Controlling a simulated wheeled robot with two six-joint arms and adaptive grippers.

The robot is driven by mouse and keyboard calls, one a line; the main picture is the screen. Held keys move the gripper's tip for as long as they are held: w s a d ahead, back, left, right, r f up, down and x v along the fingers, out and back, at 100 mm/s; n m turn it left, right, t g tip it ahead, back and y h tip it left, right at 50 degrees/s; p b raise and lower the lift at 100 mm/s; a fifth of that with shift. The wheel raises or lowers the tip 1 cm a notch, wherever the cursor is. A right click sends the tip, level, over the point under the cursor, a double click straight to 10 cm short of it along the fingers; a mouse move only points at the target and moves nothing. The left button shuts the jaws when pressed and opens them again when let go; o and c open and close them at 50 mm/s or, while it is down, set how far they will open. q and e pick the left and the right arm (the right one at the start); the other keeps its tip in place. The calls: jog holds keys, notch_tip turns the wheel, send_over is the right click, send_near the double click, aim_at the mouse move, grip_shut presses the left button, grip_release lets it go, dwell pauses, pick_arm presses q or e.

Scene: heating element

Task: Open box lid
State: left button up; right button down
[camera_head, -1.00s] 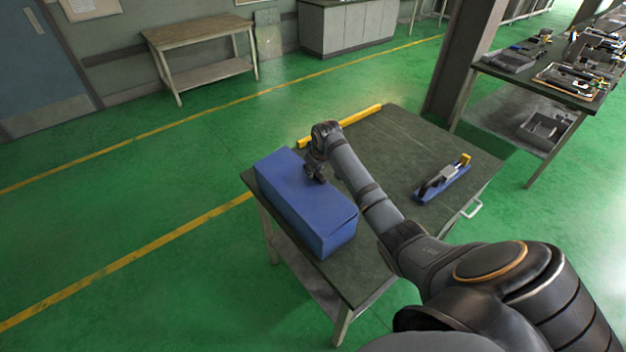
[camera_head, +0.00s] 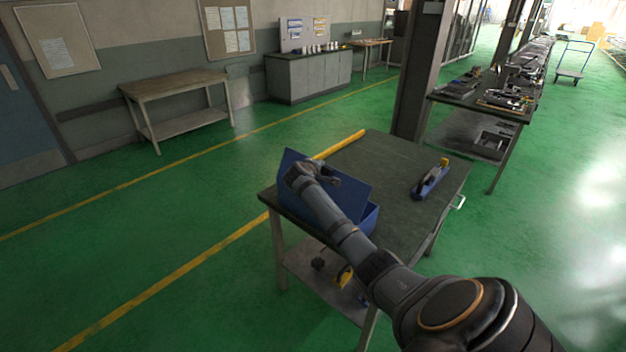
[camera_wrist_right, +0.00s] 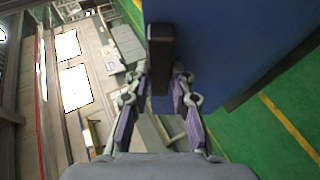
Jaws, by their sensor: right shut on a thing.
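The blue box (camera_head: 371,220) stands on a dark green-grey table. Its blue lid (camera_head: 345,188) is raised and tilted steeply, so the box is partly open. My right gripper (camera_head: 328,181) is at the lid, with my right arm across the front of it. In the right wrist view my right gripper (camera_wrist_right: 159,105) is shut on a dark handle (camera_wrist_right: 161,50) beside the blue lid (camera_wrist_right: 220,50). The box's inside is hidden behind the lid and my arm. My left gripper is not in view.
A blue tool with a yellow end (camera_head: 430,179) lies on the table (camera_head: 400,155) to the right of the box. A yellow bar (camera_head: 340,145) lies along the far edge. Small items with a yellow part (camera_head: 344,275) sit on the lower shelf. Green floor surrounds the table.

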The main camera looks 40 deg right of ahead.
jog(key=a+f+n+t+h+b, duration=0.1)
jog(key=a+n+t+h+b, duration=0.1)
jog(key=a+h+b, duration=0.3)
jog(key=a+b, duration=0.4)
jog(key=b, duration=0.1)
jog(key=shift+s+f+b, duration=0.3)
jog(key=shift+s, duration=0.05)
jog(key=c, duration=1.4)
grip_release()
jog(key=shift+o, duration=1.2)
jog(key=shift+d, duration=0.15)
